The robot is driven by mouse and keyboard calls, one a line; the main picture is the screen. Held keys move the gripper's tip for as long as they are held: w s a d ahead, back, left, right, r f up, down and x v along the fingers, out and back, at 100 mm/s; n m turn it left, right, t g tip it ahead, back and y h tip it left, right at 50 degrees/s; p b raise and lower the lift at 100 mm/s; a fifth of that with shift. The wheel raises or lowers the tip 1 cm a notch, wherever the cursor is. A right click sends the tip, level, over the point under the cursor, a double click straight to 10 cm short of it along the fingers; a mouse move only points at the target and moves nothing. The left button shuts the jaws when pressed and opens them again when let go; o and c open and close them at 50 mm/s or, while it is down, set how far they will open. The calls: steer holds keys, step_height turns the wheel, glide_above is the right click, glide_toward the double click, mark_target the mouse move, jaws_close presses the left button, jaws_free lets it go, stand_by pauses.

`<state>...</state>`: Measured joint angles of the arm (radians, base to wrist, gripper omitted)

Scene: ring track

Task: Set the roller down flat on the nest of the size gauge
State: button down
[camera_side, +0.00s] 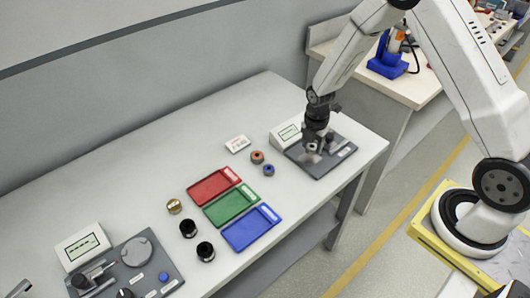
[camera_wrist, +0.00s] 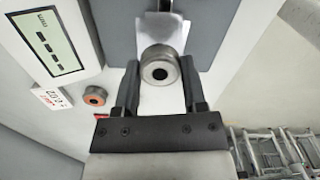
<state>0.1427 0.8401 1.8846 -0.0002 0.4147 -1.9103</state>
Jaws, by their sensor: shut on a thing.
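The roller (camera_wrist: 161,68) is a short grey metal cylinder with a dark hole, held between the two fingers of my gripper (camera_wrist: 160,82) in the wrist view. Its round end faces the wrist camera. In the side view my gripper (camera_side: 313,150) is low over the dark plate of the size gauge (camera_side: 336,160); the roller is small and partly hidden there. The gauge's display (camera_wrist: 44,42) is at upper left in the wrist view. A metal part (camera_wrist: 165,10) of the gauge shows just beyond the roller. I cannot tell whether the roller touches the nest.
An orange ring (camera_side: 257,156) and a blue ring (camera_side: 268,170) lie left of the gauge, near a white card (camera_side: 237,143). Red (camera_side: 205,189), green (camera_side: 223,209) and blue (camera_side: 245,235) trays lie farther left. Another gauge (camera_side: 83,246) stands at the far left.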

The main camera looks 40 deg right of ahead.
mark_target(312, 147)
steer(key=shift+f, duration=1.3)
steer(key=shift+f, duration=0.15)
steer(key=shift+c, duration=0.7)
jaws_free()
step_height(312, 147, up, 12)
steer(key=shift+s+r, duration=0.1)
steer(key=shift+r, duration=0.1)
